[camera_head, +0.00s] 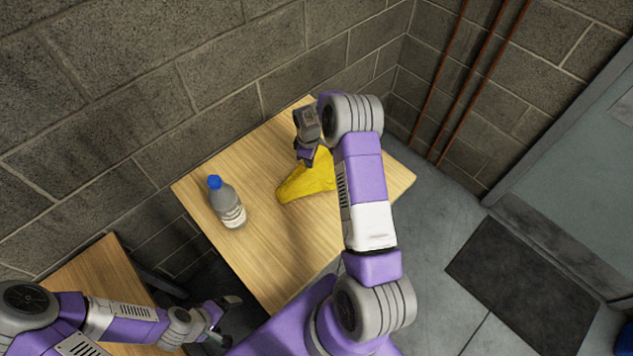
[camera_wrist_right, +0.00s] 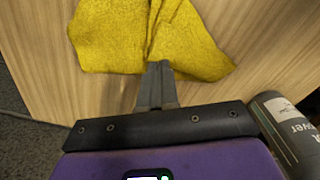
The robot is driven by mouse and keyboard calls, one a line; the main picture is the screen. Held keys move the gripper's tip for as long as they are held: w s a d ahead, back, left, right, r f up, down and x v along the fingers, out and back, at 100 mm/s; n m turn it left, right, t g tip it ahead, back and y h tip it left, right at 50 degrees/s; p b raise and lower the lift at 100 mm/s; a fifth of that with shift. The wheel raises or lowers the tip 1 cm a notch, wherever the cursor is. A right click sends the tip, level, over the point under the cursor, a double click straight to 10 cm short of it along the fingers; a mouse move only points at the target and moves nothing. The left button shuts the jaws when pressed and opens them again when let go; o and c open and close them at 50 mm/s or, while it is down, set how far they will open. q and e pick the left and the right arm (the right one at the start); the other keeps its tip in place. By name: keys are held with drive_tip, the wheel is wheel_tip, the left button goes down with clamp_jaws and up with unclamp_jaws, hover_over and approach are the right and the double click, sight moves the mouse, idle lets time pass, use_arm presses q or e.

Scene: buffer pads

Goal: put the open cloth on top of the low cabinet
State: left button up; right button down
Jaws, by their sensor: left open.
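A yellow cloth (camera_head: 305,184) lies spread and creased on a light wooden top (camera_head: 270,265); it also shows in the right wrist view (camera_wrist_right: 110,40). My right gripper (camera_head: 306,157) points down at the cloth. In the right wrist view its two fingers (camera_wrist_right: 157,72) are together on the cloth's near edge, with a fold running up from the tips. My left gripper (camera_head: 228,312) is open and empty, low in the head view, apart from the cloth. A second wooden top (camera_head: 95,270) is at the lower left; I cannot tell which piece is the low cabinet.
A bottle with a blue cap (camera_head: 228,205) stands left of the cloth and also shows at the right wrist view's edge (camera_wrist_right: 285,125). Block walls stand behind. A dark mat (camera_head: 520,285) lies on the floor at right. The wooden top's front is clear.

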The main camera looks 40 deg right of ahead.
drive_tip(key=shift+d+f, duration=0.75)
drive_tip(key=shift+f, duration=0.85)
wheel_tip(320, 180, down, 4)
drive_tip(key=b, duration=0.3)
drive_tip(key=shift+b, duration=0.35)
drive_tip(key=shift+r+p, duration=0.45)
drive_tip(key=shift+r, duration=0.15)
wheel_tip(320, 180, up, 8)
drive_tip(key=p, duration=0.4)
drive_tip(key=shift+r, duration=0.25)
